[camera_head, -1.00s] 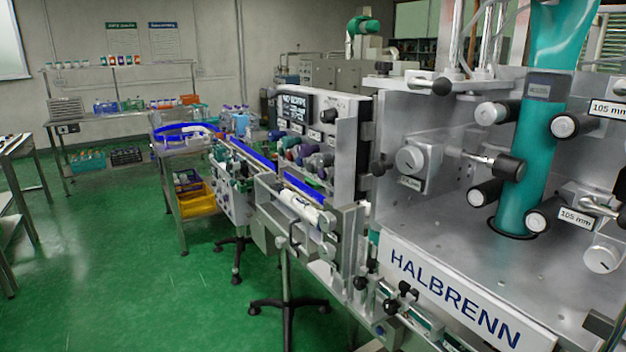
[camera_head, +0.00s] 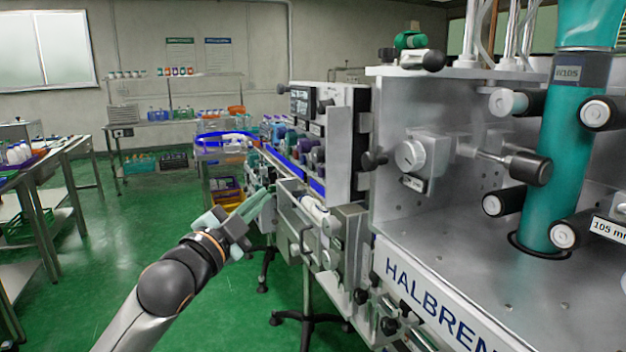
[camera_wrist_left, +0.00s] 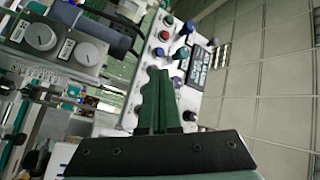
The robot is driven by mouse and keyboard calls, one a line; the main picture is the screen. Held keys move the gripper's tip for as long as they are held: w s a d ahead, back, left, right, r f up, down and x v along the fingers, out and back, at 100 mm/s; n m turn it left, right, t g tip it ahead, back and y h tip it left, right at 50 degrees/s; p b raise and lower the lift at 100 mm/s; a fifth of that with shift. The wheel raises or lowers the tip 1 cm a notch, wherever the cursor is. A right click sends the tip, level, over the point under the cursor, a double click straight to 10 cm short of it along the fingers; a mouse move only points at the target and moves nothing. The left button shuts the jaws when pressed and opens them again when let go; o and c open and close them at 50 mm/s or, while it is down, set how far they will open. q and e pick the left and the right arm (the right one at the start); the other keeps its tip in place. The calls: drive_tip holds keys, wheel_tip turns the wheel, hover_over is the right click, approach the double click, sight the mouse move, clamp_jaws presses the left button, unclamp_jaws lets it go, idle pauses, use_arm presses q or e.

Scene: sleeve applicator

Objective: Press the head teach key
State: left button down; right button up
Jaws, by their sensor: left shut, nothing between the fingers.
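My left gripper (camera_head: 262,196) is in the head view, at the end of the arm coming in from the lower left. Its green fingers are shut and empty, and appear in front of the conveyor. In the left wrist view the closed fingers (camera_wrist_left: 157,85) point up toward a pale control panel (camera_wrist_left: 186,102) with red, blue and dark knobs or buttons and a dark labelled display (camera_wrist_left: 200,68). I cannot tell which control is the head teach key. The machine marked HALBRENN (camera_head: 440,305) fills the right of the head view. My right gripper is not in view.
A teal sleeve column (camera_head: 548,160) stands between rollers on the machine. The conveyor with blue rails (camera_head: 283,163) runs away to the back. Steel side tables (camera_head: 38,172) stand at the left. Green floor (camera_head: 130,225) is clear between them and the conveyor.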

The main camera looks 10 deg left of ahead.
sight(321, 172)
use_arm(q)
drive_tip(key=r, duration=0.3)
drive_tip(key=shift+s+a+r+t, duration=0.2)
drive_tip(key=shift+s+a+t, duration=0.1)
drive_tip(key=shift+a, duration=0.05)
drive_tip(key=shift+d, duration=0.1)
drive_tip(key=w+d, duration=0.5)
drive_tip(key=d, duration=0.2)
idle(0.4)
drive_tip(key=shift+w+d, duration=0.1)
idle(1.6)
